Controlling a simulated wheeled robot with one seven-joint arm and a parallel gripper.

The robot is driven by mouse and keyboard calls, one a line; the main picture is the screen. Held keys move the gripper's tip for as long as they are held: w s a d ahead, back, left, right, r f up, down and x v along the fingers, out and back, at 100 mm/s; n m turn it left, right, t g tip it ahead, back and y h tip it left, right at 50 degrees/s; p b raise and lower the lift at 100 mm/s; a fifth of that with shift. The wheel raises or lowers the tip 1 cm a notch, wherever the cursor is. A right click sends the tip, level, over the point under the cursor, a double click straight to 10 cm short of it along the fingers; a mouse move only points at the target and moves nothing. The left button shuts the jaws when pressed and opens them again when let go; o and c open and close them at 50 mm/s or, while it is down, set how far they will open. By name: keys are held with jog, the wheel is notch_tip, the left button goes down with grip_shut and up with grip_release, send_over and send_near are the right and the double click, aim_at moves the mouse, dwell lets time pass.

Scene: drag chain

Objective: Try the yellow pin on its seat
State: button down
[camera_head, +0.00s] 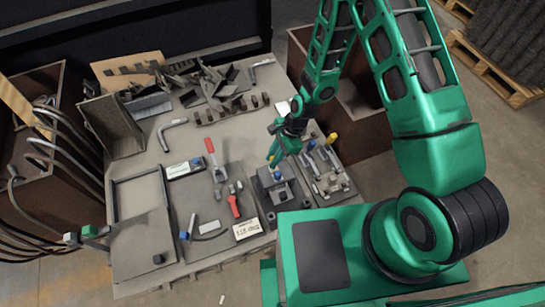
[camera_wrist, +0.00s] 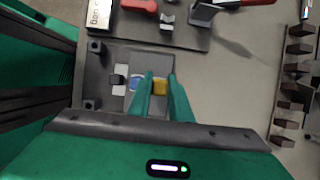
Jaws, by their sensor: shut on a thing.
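My gripper (camera_wrist: 160,80) is shut on the yellow pin (camera_wrist: 160,88), which shows as a yellow patch between the two green fingers in the wrist view. In the head view my gripper (camera_head: 273,160) is over the dark fixture block (camera_head: 272,195). A blue part (camera_wrist: 136,83) lies just left of the fingers on that fixture, and it also shows in the head view (camera_head: 277,176). The pin's lower end is hidden, so I cannot tell whether it touches its seat.
A second fixture with a yellow knob (camera_head: 332,138) and a blue knob (camera_head: 311,144) stands close on the right. A red-handled clamp (camera_head: 211,148), a red part (camera_head: 234,206) and a label plate (camera_head: 247,229) lie to the left. Brackets (camera_head: 222,82) crowd the back.

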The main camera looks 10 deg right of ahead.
jog(key=shift+f, duration=2.3)
dwell(0.5)
dwell(0.6)
jog(key=c, duration=1.5)
grip_release()
jog(key=shift+c, duration=0.2)
jog(key=shift+s, duration=0.1)
jog(key=shift+d, duration=0.1)
jog(key=v, duration=1)
jog(key=shift+w+r, duration=0.3)
jog(key=shift+r, duration=0.1)
